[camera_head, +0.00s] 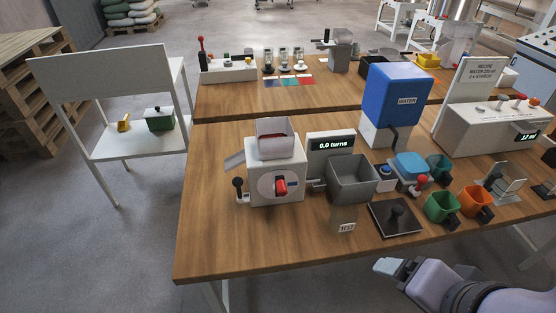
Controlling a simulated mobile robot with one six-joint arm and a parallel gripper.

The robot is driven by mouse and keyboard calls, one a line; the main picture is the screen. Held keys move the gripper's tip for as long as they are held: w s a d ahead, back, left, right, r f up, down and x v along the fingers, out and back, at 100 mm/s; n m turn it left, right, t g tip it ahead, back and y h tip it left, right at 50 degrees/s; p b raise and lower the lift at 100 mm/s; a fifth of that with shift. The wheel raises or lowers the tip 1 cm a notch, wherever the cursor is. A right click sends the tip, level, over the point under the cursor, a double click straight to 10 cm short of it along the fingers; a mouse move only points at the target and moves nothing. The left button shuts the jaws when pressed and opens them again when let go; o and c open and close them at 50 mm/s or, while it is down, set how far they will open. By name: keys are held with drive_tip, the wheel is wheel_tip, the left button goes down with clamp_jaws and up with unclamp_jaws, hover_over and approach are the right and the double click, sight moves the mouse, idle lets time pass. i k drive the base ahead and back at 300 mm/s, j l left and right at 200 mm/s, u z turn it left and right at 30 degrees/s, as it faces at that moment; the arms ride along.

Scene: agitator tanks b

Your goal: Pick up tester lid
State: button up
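My gripper (388,267) is at the lower right, nearer the camera than the lid and beyond the table's front edge in the picture. It is apart from the lid, with nothing seen in it. Its fingers are seen end-on, so their opening cannot be made out.
Green (442,207) and orange (475,201) cups stand right of the lid. A blue-topped device (409,166) is behind it, near the blue water tank (398,92). A white machine with a red handle (275,170) stands left. The table's front left is clear.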

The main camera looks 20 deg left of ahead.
sight(394, 217)
drive_tip(key=i+l+u, duration=0.4)
drive_tip(key=l+u, duration=0.25)
drive_tip(key=i+l+u, duration=0.15)
drive_tip(key=l+u, duration=0.5)
drive_tip(key=l, duration=0.2)
drive_tip(key=i+l+u, duration=0.1)
drive_tip(key=l+u, duration=0.2)
drive_tip(key=l, duration=0.15)
